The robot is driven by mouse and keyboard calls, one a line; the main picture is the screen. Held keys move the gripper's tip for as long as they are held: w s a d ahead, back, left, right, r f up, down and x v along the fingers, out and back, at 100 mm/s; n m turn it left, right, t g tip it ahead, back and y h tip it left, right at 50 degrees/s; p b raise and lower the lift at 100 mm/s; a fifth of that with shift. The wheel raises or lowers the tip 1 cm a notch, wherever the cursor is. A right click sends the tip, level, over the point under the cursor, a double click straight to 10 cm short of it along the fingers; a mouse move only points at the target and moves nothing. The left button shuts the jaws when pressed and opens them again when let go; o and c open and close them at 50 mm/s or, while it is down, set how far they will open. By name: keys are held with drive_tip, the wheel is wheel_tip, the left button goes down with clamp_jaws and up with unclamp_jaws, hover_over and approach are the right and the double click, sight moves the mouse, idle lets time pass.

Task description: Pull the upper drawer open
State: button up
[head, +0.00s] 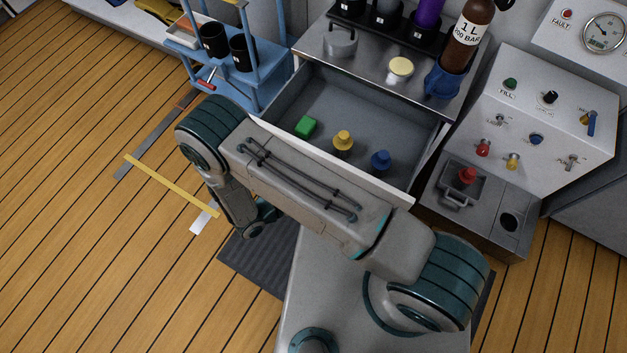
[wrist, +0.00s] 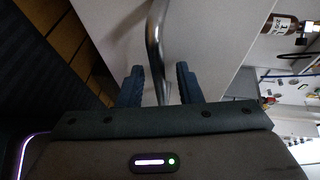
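The upper drawer (head: 375,115) stands pulled far out from under the grey worktop in the head view. Its inside shows, with a green block (head: 306,127), a yellow stoppered piece (head: 343,141) and a blue one (head: 380,160) on its floor. My arm crosses in front of the drawer and hides much of its front and its handle there. In the wrist view the metal handle bar (wrist: 154,40) runs between the fingers of my gripper (wrist: 158,78). The fingers are apart, one on each side of the bar, with small gaps visible. My gripper is hidden in the head view.
The worktop (head: 370,65) above holds a brown bottle (head: 468,35) and a pale yellow-topped dish (head: 400,70). A blue trolley (head: 262,88) stands close on the left. A control panel (head: 545,105) stands on the right. The wooden floor at left is mostly open.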

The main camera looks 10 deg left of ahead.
drive_tip(key=p+v, duration=0.2)
drive_tip(key=v, duration=1.1)
drive_tip(key=shift+s+a+r, duration=0.2)
drive_tip(key=shift+a, duration=0.05)
drive_tip(key=w+d+r+m+g+p, duration=0.45)
drive_tip(key=r+m, duration=0.25)
drive_tip(key=r, duration=0.5)
drive_tip(key=w+d+r+m+g+y+p, duration=0.1)
drive_tip(key=w+d+r+m+g+p, duration=0.3)
drive_tip(key=r+m, duration=0.5)
drive_tip(key=w+d+r+m+g+p, duration=0.3)
drive_tip(key=w+d+r+m+p, duration=0.15)
drive_tip(key=r, duration=0.95)
drive_tip(key=s+d+r+m+y+p, duration=0.2)
drive_tip(key=d+r+m+p, duration=0.3)
drive_tip(key=r+m, duration=0.3)
drive_tip(key=s+d+r+m+t+y+p, duration=0.1)
drive_tip(key=d+r+m+y+p, duration=0.3)
drive_tip(key=r+m, duration=0.5)
drive_tip(key=s+d+r+m+t+y+p, duration=0.1)
drive_tip(key=d+r+m+y+p, duration=0.3)
drive_tip(key=r, duration=1.1)
drive_tip(key=s+d+m+p, duration=0.1)
drive_tip(key=d+m+p, duration=0.2)
drive_tip(key=d+m, duration=0.2)
drive_tip(key=shift+s+d, duration=0.35)
drive_tip(key=shift+s, duration=0.05)
